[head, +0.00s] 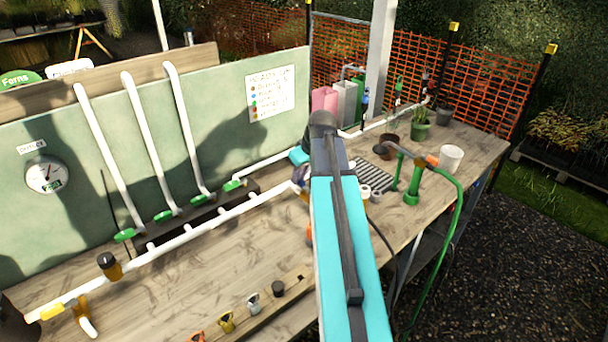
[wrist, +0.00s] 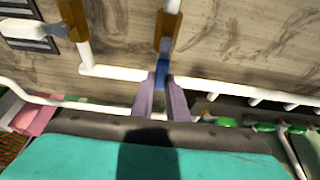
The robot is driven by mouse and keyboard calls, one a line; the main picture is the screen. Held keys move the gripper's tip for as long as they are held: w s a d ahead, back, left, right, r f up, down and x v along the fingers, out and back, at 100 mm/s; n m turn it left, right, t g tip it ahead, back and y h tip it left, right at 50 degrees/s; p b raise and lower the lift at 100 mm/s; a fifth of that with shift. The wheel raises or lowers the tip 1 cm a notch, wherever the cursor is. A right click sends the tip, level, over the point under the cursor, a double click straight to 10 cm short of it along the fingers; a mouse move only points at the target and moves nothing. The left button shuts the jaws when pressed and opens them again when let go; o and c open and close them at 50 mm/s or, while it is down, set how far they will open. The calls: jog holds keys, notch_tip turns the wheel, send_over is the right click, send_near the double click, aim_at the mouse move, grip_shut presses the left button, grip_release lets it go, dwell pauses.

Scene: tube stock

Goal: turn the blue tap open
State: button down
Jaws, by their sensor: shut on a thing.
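The blue tap (wrist: 162,72) shows in the wrist view on a white pipe (wrist: 115,73), below an amber fitting (wrist: 168,30). My gripper (wrist: 160,85) has its two grey-purple fingers on either side of the tap's blue handle and is shut on it. The fingers hide part of the handle, so I cannot tell how far it is turned. In the head view my arm covers most of this spot. Only a bit of my gripper (head: 299,176) shows at the left of the arm, and the tap there is hidden.
Several green taps (head: 165,215) sit on the pipes by the green board (head: 215,130). Pots and a green hose (head: 455,215) are at the right.

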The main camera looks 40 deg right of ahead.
jog(key=shift+s+d+f, duration=0.1)
jog(key=shift+s, duration=0.05)
jog(key=c, duration=1.7)
grip_release()
jog(key=shift+r, duration=0.2)
jog(key=shift+a+b+v, duration=0.1)
jog(key=shift+b+v, duration=0.6)
jog(key=shift+v, duration=2.65)
jog(key=shift+a+b+v, duration=0.15)
jog(key=shift+b+v, duration=0.5)
jog(key=shift+v, duration=2.75)
jog(key=shift+d, duration=0.1)
